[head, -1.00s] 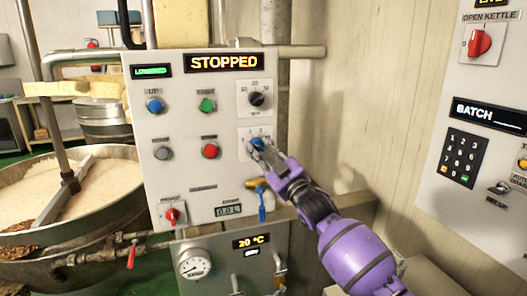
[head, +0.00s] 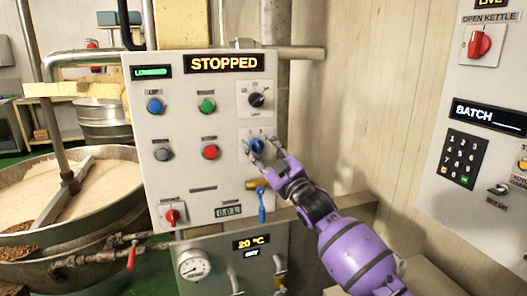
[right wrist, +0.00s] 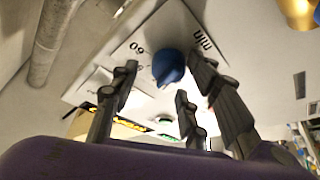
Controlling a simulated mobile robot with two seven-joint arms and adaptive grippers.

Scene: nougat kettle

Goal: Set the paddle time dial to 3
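The paddle time dial is taken to be the blue knob (head: 256,146) on a white plate at the lower right of the grey control panel. In the right wrist view the blue knob (right wrist: 168,66) sits between my spread fingers, with upside-down markings on its plate. My right gripper (head: 263,149) is at the dial, and its fingers partly cover the knob and plate. In the right wrist view the gripper (right wrist: 160,78) is open, with gaps beside the knob; contact is unclear. The number the knob points to is not readable. My left gripper is not in view.
A black knob (head: 257,100) is just above the dial. Red (head: 210,152), green (head: 207,106) and blue (head: 155,106) buttons lie to its left. A blue-handled valve (head: 262,205) hangs just below. The sign (head: 224,63) reads STOPPED. A kettle (head: 100,190) stands left.

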